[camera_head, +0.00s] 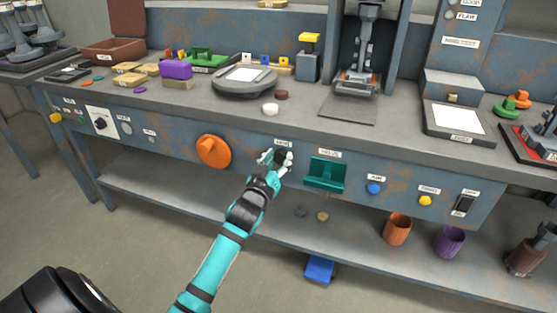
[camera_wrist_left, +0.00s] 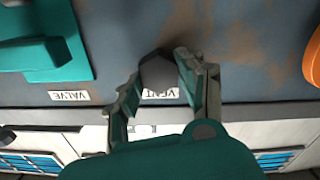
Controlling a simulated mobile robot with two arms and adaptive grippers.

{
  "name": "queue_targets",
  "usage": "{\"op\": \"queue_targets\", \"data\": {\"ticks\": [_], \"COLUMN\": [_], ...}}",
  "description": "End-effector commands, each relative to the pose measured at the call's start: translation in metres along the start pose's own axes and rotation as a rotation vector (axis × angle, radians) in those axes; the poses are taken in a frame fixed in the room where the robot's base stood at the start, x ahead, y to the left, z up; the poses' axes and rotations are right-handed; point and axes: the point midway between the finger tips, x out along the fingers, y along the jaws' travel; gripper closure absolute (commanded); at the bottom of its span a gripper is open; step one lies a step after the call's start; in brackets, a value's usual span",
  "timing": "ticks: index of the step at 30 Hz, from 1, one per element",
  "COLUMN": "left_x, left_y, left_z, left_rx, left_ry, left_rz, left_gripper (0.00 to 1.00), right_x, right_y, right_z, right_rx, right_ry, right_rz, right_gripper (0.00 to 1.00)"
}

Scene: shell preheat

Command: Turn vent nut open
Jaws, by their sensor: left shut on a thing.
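The vent nut is a dark, faceted knob on the front panel of the bench. In the left wrist view the vent nut (camera_wrist_left: 158,72) sits between the two fingers of my left gripper (camera_wrist_left: 160,82), beside a label reading VENT (camera_wrist_left: 160,93). In the head view my left gripper (camera_head: 277,158) reaches the panel just below the small label and largely covers the nut. The left gripper is shut on the nut. My right gripper is not seen in either view.
A large orange knob (camera_head: 213,151) is left of the gripper and a green valve handle (camera_head: 325,174) is close on its right. Blue (camera_head: 374,188) and yellow (camera_head: 425,201) buttons are further right. The bench top (camera_head: 215,112) overhangs above; a lower shelf (camera_head: 175,180) runs beneath.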

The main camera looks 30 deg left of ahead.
Motion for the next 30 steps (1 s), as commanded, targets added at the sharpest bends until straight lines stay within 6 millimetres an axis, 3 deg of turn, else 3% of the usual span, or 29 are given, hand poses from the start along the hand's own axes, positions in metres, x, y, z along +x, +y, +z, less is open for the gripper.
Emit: {"op": "queue_targets", "data": {"ticks": [7, 12, 21, 22, 24, 30], "left_x": [0.0, 0.0, 0.0, 0.0, 0.0, 0.0], "left_y": [0.0, 0.001, 0.002, 0.002, 0.002, 0.003], "left_z": [0.0, -0.002, -0.003, -0.003, -0.003, -0.003], "left_rx": [0.011, 0.058, 0.231, 0.254, 0.309, 0.478], "left_ry": [0.0, 0.0, -0.002, -0.002, -0.002, -0.002], "left_rz": [0.0, 0.0, 0.0, 0.0, 0.0, 0.0], "left_gripper": [0.93, 0.93, 0.93, 0.93, 0.93, 0.93], "right_x": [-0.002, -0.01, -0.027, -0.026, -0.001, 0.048], "right_y": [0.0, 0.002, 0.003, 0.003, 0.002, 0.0], "right_z": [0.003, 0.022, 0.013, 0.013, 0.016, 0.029], "right_rx": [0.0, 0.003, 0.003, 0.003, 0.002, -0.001], "right_ry": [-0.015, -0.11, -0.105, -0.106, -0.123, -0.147], "right_rz": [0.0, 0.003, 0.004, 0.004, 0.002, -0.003], "right_gripper": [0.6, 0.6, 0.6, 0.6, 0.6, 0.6]}}
